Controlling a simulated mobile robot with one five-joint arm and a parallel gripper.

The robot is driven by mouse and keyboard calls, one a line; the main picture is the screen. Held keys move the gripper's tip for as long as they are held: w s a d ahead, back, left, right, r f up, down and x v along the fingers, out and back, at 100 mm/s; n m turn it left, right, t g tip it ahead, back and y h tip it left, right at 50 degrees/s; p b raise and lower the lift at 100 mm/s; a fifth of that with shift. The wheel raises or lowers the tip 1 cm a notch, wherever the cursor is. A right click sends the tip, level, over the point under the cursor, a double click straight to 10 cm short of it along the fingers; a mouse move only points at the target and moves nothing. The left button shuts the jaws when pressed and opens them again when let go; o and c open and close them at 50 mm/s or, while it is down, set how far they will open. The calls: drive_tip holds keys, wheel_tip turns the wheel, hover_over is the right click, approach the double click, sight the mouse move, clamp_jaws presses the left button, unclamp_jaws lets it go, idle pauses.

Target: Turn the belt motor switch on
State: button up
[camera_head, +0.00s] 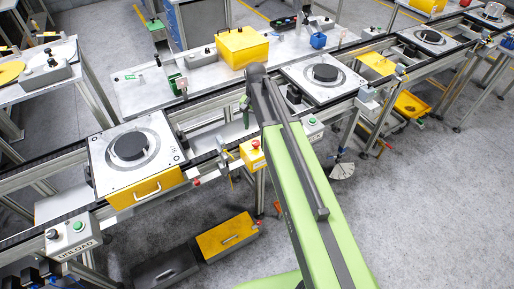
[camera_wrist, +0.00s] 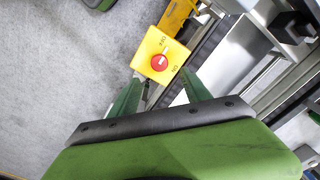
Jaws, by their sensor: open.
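The belt motor switch is a yellow box with a round red knob. It shows in the wrist view (camera_wrist: 148,47) and on the near side of the conveyor frame in the head view (camera_head: 252,157). Dark lettering, seemingly OFF and ON, sits beside the knob (camera_wrist: 159,62). I cannot tell which mark the knob points to. My gripper (camera_wrist: 160,77) is open and empty, its two green fingers pointing toward the box, one on each side of its lower edge. No contact with the knob shows. In the head view my arm hides most of the gripper.
The conveyor carries a pallet with a black disc (camera_head: 93,165) at left and another (camera_head: 291,75) behind my arm. An UNLOAD button box (camera_head: 72,238) is at lower left. Yellow (camera_head: 228,238) and dark bins lie on the floor below. Open grey floor lies at right.

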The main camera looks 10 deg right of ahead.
sight(256, 142)
wheel_tip(256, 142, down, 9)
drive_tip(key=b, duration=0.7)
drive_tip(key=shift+r, duration=0.1)
drive_tip(key=shift+c, duration=0.2)
